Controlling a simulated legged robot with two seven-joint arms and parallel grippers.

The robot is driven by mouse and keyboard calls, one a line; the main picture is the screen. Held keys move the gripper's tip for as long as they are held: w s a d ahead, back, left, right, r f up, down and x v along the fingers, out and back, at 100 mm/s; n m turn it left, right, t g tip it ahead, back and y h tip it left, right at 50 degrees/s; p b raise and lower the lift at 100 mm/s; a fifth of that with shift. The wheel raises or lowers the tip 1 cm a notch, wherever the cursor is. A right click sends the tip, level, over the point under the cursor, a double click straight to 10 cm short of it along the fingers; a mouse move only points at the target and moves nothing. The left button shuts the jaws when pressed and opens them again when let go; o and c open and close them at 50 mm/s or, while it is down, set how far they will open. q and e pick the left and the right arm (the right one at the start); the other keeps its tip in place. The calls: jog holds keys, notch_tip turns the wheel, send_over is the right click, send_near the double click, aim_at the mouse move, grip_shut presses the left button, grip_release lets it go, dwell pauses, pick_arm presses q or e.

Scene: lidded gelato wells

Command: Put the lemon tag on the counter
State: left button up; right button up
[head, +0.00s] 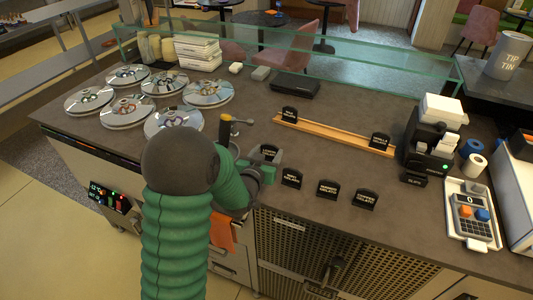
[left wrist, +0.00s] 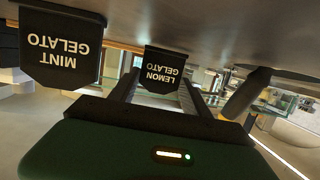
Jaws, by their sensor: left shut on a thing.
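The lemon tag (head: 268,152) is a small black sign with white lettering. My left gripper (head: 264,166) is shut on it at the counter's front part. In the left wrist view the lemon tag (left wrist: 163,69) shows upside down between the two fingers (left wrist: 158,90), close to the counter surface (left wrist: 215,30). I cannot tell whether its base touches the counter (head: 250,188). The mint tag (head: 291,178) stands just to its right in the head view; it also shows large in the left wrist view (left wrist: 58,48). My right gripper is not in view.
More black tags stand to the right, mango (head: 328,190) and coffee (head: 365,199). A wooden rail (head: 335,135) behind holds two tags. Round lidded wells (head: 208,93) are at the left.

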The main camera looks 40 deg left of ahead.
pick_arm(q)
jog(key=shift+f, duration=0.2)
jog(key=shift+a+f, duration=0.2)
jog(key=shift+a, duration=0.05)
jog(key=o, duration=1.4)
jog(key=shift+a, duration=0.2)
jog(key=shift+d, duration=0.2)
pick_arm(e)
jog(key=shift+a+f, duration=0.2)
pick_arm(q)
jog(key=shift+s+d+r, duration=0.1)
jog(key=shift+s, duration=0.05)
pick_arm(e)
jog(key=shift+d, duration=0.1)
pick_arm(q)
jog(key=shift+s+r, duration=0.15)
jog(key=shift+s, duration=0.6)
jog(key=shift+v, duration=2.85)
jog(key=shift+w+d, duration=0.1)
